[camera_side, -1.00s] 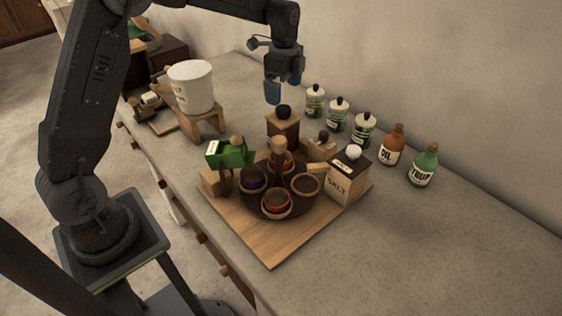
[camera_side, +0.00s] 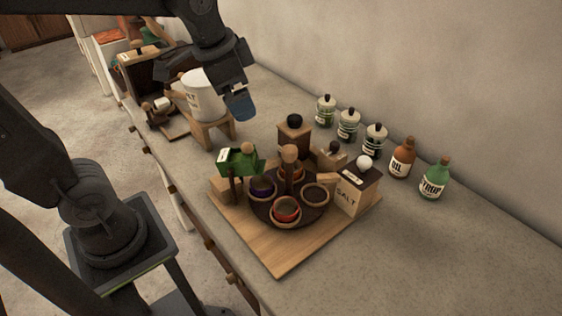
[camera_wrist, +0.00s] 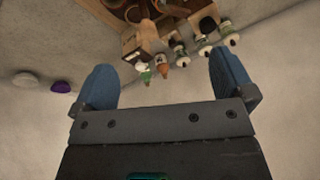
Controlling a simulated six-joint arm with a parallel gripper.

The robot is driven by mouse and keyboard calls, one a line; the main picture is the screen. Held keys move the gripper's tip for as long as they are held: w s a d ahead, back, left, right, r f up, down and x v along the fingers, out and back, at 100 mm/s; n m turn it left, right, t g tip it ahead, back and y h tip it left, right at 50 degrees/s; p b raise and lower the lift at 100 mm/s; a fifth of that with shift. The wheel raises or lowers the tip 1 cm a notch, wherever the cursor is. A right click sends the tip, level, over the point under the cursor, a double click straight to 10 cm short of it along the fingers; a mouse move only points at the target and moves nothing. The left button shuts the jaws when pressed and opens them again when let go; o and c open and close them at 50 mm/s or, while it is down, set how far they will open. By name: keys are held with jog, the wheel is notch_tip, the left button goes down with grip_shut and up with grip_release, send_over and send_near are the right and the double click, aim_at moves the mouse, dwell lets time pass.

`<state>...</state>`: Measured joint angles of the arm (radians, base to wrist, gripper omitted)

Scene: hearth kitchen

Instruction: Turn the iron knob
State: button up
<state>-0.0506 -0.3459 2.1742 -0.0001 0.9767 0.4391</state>
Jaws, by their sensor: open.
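No knob is clearly recognizable as iron. A dark round knob (camera_side: 294,121) sits on top of a small wooden box (camera_side: 293,140) at the back of the wooden board. My gripper (camera_side: 239,106) is above the counter, in front of the white tub in the side view and up-left of the dark knob. In the wrist view its blue fingers (camera_wrist: 163,82) are wide apart with nothing between them.
The wooden board (camera_side: 283,262) holds several cups, a green box (camera_side: 240,160) and a salt box (camera_side: 354,194). Jars (camera_side: 348,126), an oil bottle (camera_side: 402,158) and a green bottle (camera_side: 435,179) line the wall. The white tub (camera_side: 203,97) stands on a wooden stool. The right counter is clear.

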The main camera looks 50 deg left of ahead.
jog(key=s+d+f+n+t, duration=0.1)
jog(key=s+n, duration=0.3)
jog(key=s, duration=0.4)
jog(key=shift+s+d+f+t, duration=0.2)
jog(key=shift+f+t, duration=0.2)
jog(key=shift+s+f, duration=0.1)
jog(key=shift+s, duration=0.1)
jog(key=shift+c, duration=0.7)
jog(key=shift+w+n, duration=0.2)
jog(key=shift+n, duration=0.2)
jog(key=shift+c, duration=0.7)
jog(key=w+r+n, duration=0.1)
jog(key=w, duration=0.1)
jog(key=w+r+n+g, duration=0.1)
jog(key=w, duration=0.1)
jog(key=w+a+r+n, duration=0.1)
jog(key=w, duration=0.1)
jog(key=shift+w+a+r+n+g, duration=0.1)
jog(key=shift+w+r+n+g, duration=0.2)
jog(key=shift+w, duration=0.1)
jog(key=c, duration=0.3)
jog(key=n+g, duration=0.4)
jog(key=n, duration=0.8)
send_over(295, 117)
notch_tip(295, 117, down, 5)
notch_tip(295, 117, down, 13)
jog(key=shift+f, duration=0.2)
jog(key=shift+c, duration=0.3)
